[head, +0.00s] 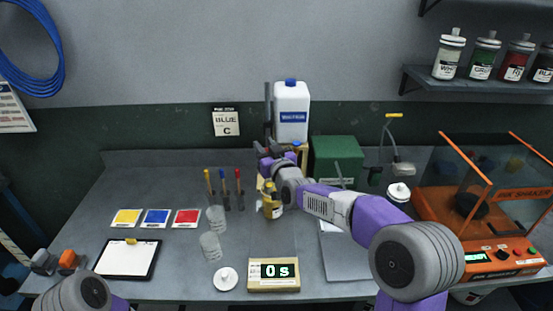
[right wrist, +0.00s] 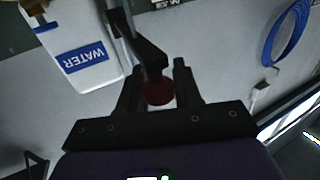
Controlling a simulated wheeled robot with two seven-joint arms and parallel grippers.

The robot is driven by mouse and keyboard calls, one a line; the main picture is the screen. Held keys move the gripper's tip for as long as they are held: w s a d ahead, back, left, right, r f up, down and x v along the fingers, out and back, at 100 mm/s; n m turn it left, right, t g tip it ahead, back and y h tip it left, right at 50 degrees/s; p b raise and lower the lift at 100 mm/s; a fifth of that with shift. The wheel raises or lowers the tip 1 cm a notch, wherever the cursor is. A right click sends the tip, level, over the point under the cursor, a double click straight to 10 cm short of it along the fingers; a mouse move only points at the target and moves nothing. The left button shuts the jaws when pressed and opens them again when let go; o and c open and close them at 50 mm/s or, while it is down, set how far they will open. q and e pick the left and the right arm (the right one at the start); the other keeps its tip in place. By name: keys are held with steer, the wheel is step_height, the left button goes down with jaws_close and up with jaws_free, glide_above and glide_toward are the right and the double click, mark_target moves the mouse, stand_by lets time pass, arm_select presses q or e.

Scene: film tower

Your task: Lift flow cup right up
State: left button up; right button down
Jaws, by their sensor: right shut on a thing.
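My right gripper (head: 272,158) is at the back middle of the bench, in front of the water jug. In the right wrist view its fingers (right wrist: 158,90) are shut on a dark piece with a dull red round part, which I take to be the flow cup (right wrist: 158,93). A dark bar runs from it up past the jug. In the head view the gripper and wrist hide most of it, so its tilt and any contact with a support cannot be told. My left gripper is out of view; only part of my left arm shows at bottom left.
The white water jug (head: 291,112) stands close behind the right gripper. A small yellow-labelled bottle (head: 271,206) stands below the wrist. Clear cups (head: 210,246), a timer (head: 273,288) and a green box (head: 338,157) are nearby. An orange ink shaker (head: 490,235) stands right.

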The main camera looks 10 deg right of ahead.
step_height(320, 180, up, 12)
steer(key=p, duration=0.4)
steer(key=shift+p, duration=0.3)
steer(key=shift+r, duration=0.2)
steer(key=c, duration=1)
jaws_free()
steer(key=shift+o, duration=0.5)
steer(key=shift+f, duration=0.2)
steer(key=s+d, duration=0.1)
steer(key=s, duration=0.6)
steer(key=shift+s+d+b, duration=0.2)
steer(key=shift+d+b, duration=0.05)
steer(key=shift+b, duration=0.2)
